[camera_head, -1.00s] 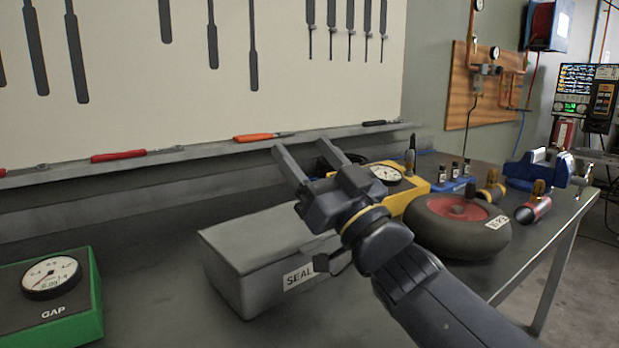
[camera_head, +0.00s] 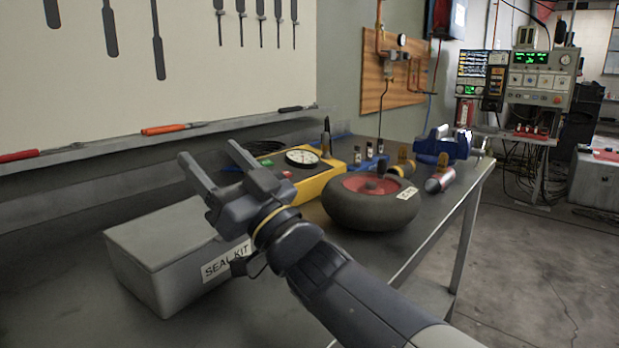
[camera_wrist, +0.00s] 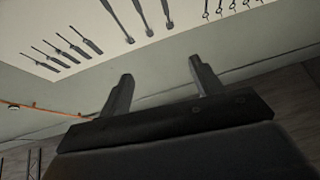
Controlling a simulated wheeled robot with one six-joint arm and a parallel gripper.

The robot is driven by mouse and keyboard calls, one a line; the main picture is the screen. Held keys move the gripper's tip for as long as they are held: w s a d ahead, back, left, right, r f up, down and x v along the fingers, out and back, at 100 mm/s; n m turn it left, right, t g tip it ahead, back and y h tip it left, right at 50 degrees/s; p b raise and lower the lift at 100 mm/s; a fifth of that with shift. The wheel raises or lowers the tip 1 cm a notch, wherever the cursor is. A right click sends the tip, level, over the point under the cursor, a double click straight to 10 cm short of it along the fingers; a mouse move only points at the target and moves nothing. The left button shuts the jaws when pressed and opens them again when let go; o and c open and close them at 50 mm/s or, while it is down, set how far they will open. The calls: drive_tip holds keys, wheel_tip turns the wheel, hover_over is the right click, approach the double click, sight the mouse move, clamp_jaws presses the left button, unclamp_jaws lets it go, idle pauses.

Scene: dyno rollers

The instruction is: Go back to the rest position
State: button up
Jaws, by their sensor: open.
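My gripper (camera_head: 212,172) is open and empty, raised above the workbench (camera_head: 75,325) in the head view. Its two fingers point up and to the left toward the wall panel. In the head view it covers part of the grey SEAL KIT box (camera_head: 150,268). The wrist view shows both fingers of my gripper (camera_wrist: 163,88) spread apart, with nothing between them. Beyond them is the tool panel (camera_wrist: 70,20).
A black wheel with a red hub (camera_head: 370,205) and a yellow gauge box (camera_head: 318,182) stand right of my gripper. A blue vise (camera_head: 440,147) is at the bench's far end. A shelf edge with tools (camera_head: 100,148) runs along the wall. Open floor (camera_head: 530,270) lies to the right.

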wheel_tip(320, 180, down, 5)
drive_tip(key=shift+r+b, duration=0.15)
drive_tip(key=shift+b, duration=0.5)
drive_tip(key=shift+w+a+r+p, duration=0.1)
drive_tip(key=shift+r+p, duration=0.35)
drive_tip(key=shift+p, duration=0.05)
drive_tip(key=shift+f, duration=0.15)
